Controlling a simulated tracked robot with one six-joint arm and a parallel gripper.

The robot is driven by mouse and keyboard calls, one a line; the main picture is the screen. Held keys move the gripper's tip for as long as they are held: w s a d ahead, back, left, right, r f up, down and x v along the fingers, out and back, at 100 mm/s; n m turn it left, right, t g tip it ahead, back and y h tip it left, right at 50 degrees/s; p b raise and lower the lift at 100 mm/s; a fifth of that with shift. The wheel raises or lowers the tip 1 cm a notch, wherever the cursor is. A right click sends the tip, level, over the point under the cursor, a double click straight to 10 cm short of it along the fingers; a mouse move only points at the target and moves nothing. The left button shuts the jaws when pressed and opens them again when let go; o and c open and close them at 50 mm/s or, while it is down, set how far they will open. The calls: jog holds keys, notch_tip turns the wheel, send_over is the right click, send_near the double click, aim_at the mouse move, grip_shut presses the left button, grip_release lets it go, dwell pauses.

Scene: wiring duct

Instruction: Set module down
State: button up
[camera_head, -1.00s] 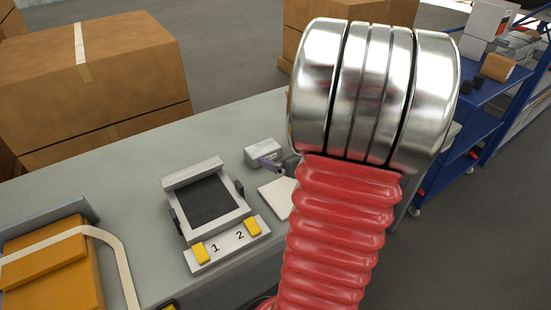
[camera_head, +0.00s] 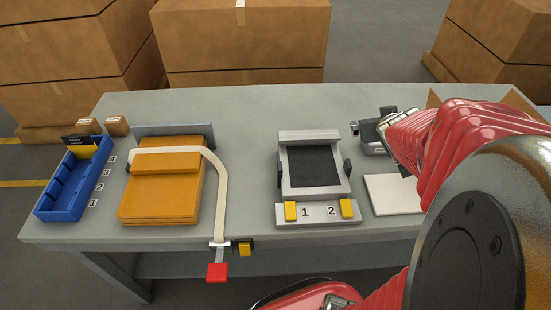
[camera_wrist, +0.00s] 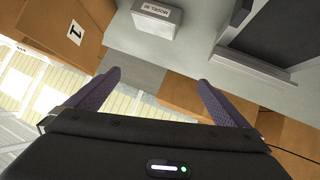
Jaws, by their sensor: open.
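A small light-grey block with a printed label (camera_wrist: 157,14), which looks like the module, stands on the grey bench top in the wrist view. It lies beyond my fingertips and is apart from both. In the head view the block (camera_head: 375,150) is partly hidden by my wrist, behind the white square plate (camera_head: 392,195). My gripper (camera_wrist: 159,80) is open, with two purple fingers spread and nothing between them. In the head view my gripper is at the block, mostly covered by its own body and my red arm.
Left of the block is a grey fixture (camera_head: 283,180) with a dark pad, yellow clips and marks 1 and 2. Farther left are an orange stack (camera_head: 160,207) under a cream strap and a blue numbered bin (camera_head: 60,213). Cardboard boxes (camera_head: 240,40) stand behind the bench (camera_head: 255,110).

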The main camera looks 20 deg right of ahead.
jog(key=s+a+n+g+y, duration=0.1)
jog(key=s+a+y, duration=0.1)
jog(key=a, duration=0.8)
jog(key=s+a+r+n+g+y, duration=0.1)
jog(key=s+a, duration=0.4)
jog(key=a, duration=0.5)
jog(key=s+a+r+n+g+y, duration=0.1)
jog(key=s+a+y, duration=0.2)
jog(key=a, duration=0.8)
jog(key=shift+s+r+g, duration=0.25)
jog(key=shift+s+g, duration=0.05)
jog(key=shift+s, duration=0.45)
